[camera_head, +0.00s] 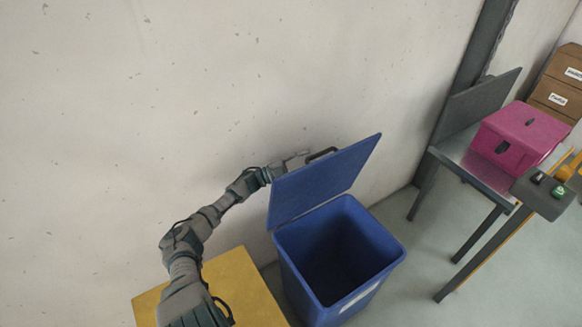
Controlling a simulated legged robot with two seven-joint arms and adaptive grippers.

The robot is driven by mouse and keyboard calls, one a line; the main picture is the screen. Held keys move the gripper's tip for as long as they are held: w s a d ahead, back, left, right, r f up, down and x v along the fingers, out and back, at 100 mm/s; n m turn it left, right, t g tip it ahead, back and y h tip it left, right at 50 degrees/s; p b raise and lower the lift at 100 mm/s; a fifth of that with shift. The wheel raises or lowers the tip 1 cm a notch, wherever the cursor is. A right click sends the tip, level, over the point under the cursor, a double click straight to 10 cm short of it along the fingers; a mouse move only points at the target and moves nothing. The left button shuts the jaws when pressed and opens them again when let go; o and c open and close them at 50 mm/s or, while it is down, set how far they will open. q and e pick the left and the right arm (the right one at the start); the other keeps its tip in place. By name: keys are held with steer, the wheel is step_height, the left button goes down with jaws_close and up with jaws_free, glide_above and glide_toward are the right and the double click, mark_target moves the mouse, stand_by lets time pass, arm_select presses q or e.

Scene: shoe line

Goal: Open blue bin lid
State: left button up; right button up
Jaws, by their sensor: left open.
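The blue bin (367,243) stands on the floor in the middle right of the head view. Its inside is dark and looks empty. The blue lid (322,183) stands raised and tilted at the back of the bin, so the opening is exposed. My left arm reaches in from the lower left. My left gripper (297,157) is open behind the lid's upper left edge, close to the handle. The lid partly hides it, and I cannot tell whether they touch. My right gripper is not in view.
A yellow box-like surface (240,285) lies under my left arm. A bare wall (150,100) rises close behind the bin. A metal table (480,172) with a pink box (522,133) stands at the right. Cardboard boxes (558,95) are stacked behind it.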

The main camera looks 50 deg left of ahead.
arm_select(q)
steer(key=v, duration=0.7)
steer(key=shift+s+d, duration=0.1)
steer(key=shift+s, duration=0.05)
